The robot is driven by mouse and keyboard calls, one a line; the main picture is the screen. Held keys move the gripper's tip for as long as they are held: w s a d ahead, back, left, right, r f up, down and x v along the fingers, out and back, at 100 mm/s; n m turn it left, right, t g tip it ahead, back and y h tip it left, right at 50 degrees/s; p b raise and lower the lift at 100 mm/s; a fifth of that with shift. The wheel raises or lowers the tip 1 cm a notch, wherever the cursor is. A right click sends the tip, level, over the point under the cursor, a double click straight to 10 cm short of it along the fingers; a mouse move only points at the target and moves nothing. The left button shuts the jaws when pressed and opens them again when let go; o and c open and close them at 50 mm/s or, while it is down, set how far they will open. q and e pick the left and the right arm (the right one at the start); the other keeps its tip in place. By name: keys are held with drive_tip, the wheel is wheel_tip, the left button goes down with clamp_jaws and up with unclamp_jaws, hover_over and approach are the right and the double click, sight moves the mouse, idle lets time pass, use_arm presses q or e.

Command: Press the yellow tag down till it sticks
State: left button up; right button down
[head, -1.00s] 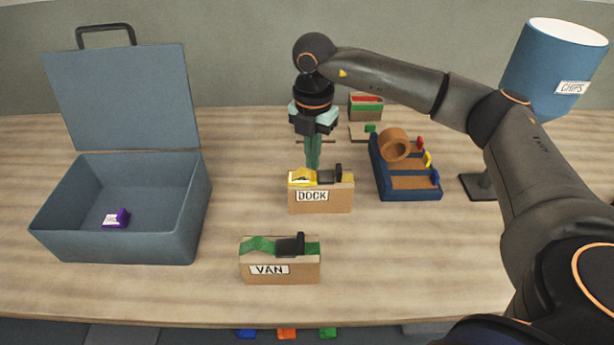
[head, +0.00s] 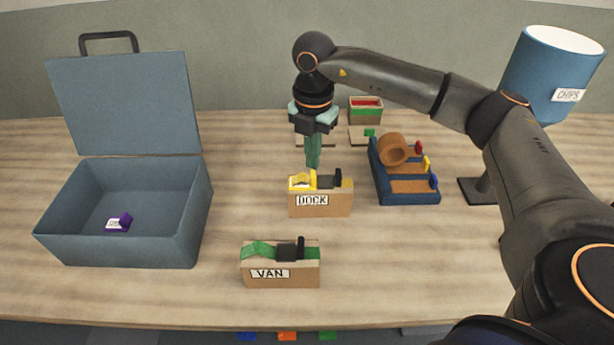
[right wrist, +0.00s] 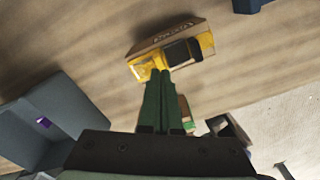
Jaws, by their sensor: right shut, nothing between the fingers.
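The yellow tag (head: 301,181), with a pale label, lies at the left end of the top of the cardboard box marked DOCK (head: 328,206). A dark block sits to its right on a yellow strip. In the right wrist view the tag (right wrist: 143,69) is at the box's near left end, partly beside my fingertips. My right gripper (head: 313,166) points straight down, shut and empty, with its green fingertips just above or behind the tag. I cannot tell whether they touch it. My left gripper is not in view.
A cardboard box marked VAN (head: 300,277) with a green strip stands in front. An open blue case (head: 120,250) holding a purple tag (head: 119,223) is at left. A blue rack (head: 408,198) and a blue CHIPS bin (head: 548,75) are at right. Bare table lies between.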

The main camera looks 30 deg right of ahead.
sight(313, 174)
drive_tip(key=shift+r+p, duration=1.65)
drive_tip(key=shift+r, duration=0.9)
drive_tip(key=shift+s+f, duration=0.1)
